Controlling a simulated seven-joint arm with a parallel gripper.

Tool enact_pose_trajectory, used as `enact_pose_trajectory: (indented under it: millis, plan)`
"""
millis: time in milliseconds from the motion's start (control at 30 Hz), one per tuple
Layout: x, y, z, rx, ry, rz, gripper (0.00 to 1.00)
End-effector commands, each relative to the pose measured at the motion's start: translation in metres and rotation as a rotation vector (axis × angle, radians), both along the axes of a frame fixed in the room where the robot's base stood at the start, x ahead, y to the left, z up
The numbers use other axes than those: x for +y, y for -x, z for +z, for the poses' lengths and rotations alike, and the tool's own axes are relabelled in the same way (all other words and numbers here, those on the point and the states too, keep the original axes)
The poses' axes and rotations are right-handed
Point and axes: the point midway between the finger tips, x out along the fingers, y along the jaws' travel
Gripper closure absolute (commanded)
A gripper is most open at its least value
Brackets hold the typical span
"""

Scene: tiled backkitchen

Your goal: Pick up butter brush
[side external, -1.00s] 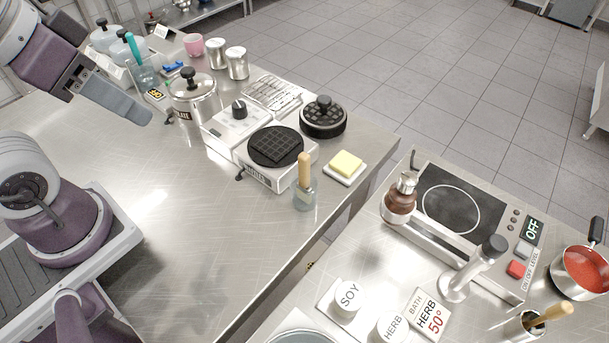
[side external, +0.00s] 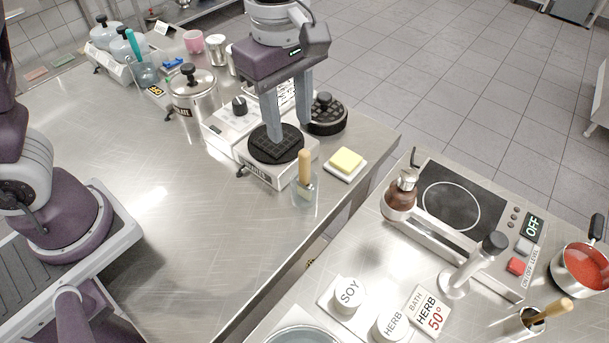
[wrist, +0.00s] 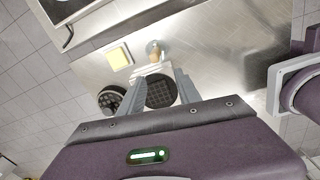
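The butter brush (side external: 305,166) has a pale wooden handle and stands upright in a small clear glass jar (side external: 306,194) beside the waffle iron. Its lower end inside the glass is hard to make out. In the wrist view the handle (wrist: 155,57) shows just beyond the fingertips, close to the middle line between them. My gripper (side external: 288,128) is open and empty, pointing down over the waffle iron, behind the brush in the side view. Its two fingers also show in the wrist view (wrist: 159,78), apart with nothing between them.
The waffle iron's dark plate (side external: 275,144) lies under my gripper, with its round black lid (side external: 324,115) behind. A yellow butter block (side external: 346,160) sits on a white dish right of the jar. Bare steel counter (side external: 170,240) lies to the left. A gap separates the hob counter.

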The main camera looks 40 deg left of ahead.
Motion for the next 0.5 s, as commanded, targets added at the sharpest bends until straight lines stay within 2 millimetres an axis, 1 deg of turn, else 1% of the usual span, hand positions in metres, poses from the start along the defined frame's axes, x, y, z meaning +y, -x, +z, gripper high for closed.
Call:
enact_pose_trajectory:
  millis: [33,133,267,500]
  plan:
    - [-0.008,-0.004,-0.011,0.021,-0.009,0.056,0.6]
    - [-0.016,-0.008,-0.023,0.038,-0.017,0.13,0.6]
    - [-0.017,-0.007,-0.04,0.041,-0.018,0.143,0.6]
    - [-0.026,-0.004,-0.082,0.043,-0.019,0.142,0.6]
